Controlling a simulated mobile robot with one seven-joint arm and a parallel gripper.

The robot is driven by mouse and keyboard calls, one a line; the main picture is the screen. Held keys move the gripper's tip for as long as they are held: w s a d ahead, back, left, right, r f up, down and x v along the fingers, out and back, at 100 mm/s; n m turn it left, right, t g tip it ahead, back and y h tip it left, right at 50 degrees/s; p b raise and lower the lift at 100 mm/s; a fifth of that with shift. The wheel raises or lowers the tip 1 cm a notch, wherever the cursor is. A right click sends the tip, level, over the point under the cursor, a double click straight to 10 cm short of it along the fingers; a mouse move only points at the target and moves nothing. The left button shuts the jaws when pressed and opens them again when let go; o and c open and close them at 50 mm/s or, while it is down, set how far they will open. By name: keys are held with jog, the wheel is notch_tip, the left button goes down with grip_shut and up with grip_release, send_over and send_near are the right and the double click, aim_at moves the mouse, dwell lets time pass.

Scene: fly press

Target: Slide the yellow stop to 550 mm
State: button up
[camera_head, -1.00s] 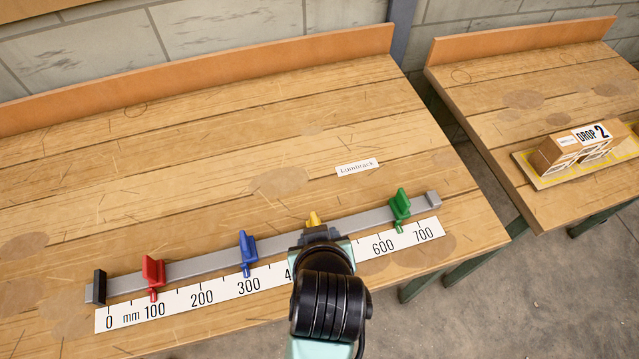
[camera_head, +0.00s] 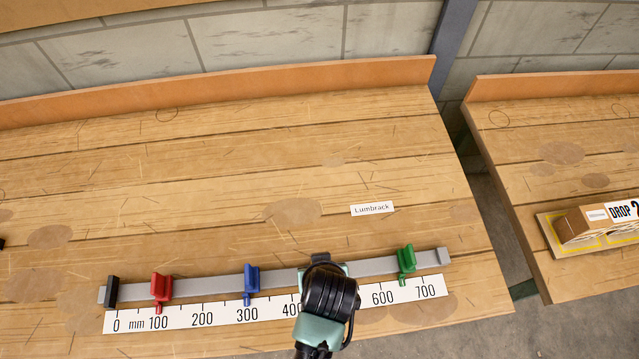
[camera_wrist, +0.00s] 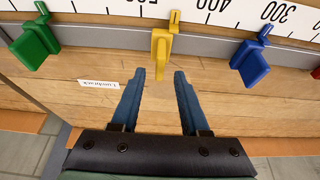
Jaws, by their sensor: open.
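The yellow stop (camera_wrist: 162,50) sits on the grey rail in the wrist view, its pointer beside the scale between the 400 and 500 marks, nearer 500. My gripper (camera_wrist: 158,74) is open. Its two blue fingers lie to the left and right of the yellow stop's lower end in the picture, with gaps on both sides; I cannot tell the depth. In the head view my arm hides the yellow stop. The rail (camera_head: 207,286) runs along a white millimetre scale (camera_head: 222,312) marked 0 to 700.
The green stop (camera_head: 406,259) stands right of my arm, between 600 and 700. The blue stop (camera_head: 251,285) is near 300 and the red stop (camera_head: 161,287) near 100. A Lumbrack label (camera_head: 372,209) lies behind the rail. The rail between my arm and the green stop is clear.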

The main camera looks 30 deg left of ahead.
jog(key=shift+x, duration=2.2)
jog(key=shift+r, duration=0.1)
grip_shut()
